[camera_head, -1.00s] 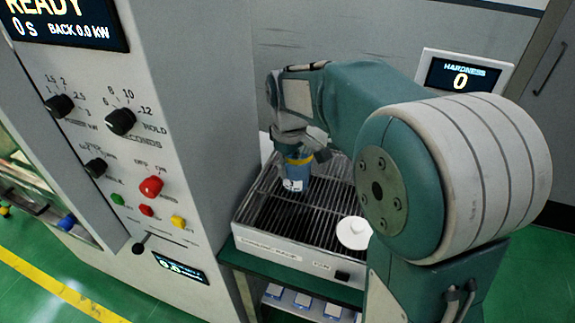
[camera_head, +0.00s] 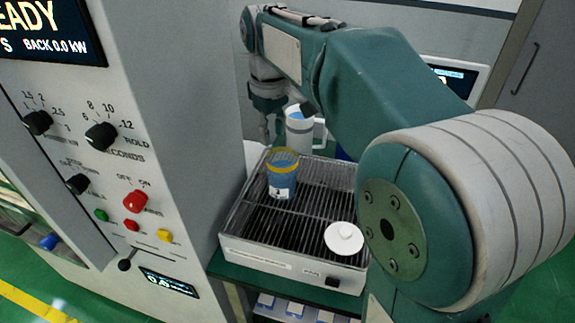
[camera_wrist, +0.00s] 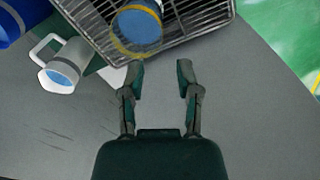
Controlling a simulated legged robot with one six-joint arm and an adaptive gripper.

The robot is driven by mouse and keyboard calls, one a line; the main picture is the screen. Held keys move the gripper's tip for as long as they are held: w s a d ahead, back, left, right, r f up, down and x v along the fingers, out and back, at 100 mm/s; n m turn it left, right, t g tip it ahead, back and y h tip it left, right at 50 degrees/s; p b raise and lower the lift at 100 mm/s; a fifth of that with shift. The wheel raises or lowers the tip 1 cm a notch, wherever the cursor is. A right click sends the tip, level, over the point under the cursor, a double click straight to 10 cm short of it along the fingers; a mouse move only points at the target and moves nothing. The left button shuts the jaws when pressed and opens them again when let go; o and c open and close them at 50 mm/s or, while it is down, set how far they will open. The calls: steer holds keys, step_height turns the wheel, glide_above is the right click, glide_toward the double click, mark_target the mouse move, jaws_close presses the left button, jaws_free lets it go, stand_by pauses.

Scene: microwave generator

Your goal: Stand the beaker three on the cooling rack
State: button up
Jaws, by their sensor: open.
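A beaker (camera_head: 282,176) with blue contents, a yellow band near its rim and a white label stands upright on the cooling rack (camera_head: 250,249), toward its back left. Its number cannot be read. The beaker also shows in the wrist view (camera_wrist: 137,28), on the rack's wire grid, beyond my fingertips. My gripper (camera_wrist: 160,75) is open and empty, with clear space between its fingers. In the head view my gripper (camera_head: 270,130) is above and behind the beaker, apart from it and partly hidden by my arm.
A white jug (camera_head: 300,130) with blue contents stands behind the rack. A white lid (camera_head: 344,238) lies at the rack's front right. The control cabinet (camera_head: 170,130) rises close on the left. A hardness display (camera_head: 452,78) is partly hidden behind my arm.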

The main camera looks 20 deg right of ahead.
steer(key=s+d+f+m+t, duration=0.1)
steer(key=s+f+m+t, duration=0.1)
steer(key=s, duration=0.8)
steer(key=s+d+f+m+t, duration=0.1)
steer(key=s+f+m+t, duration=0.2)
steer(key=s, duration=0.7)
step_height(320, 180, down, 2)
steer(key=shift+s+d+m, duration=0.15)
steer(key=shift+s+m, duration=0.15)
steer(key=shift+m, duration=0.5)
stand_by(0.3)
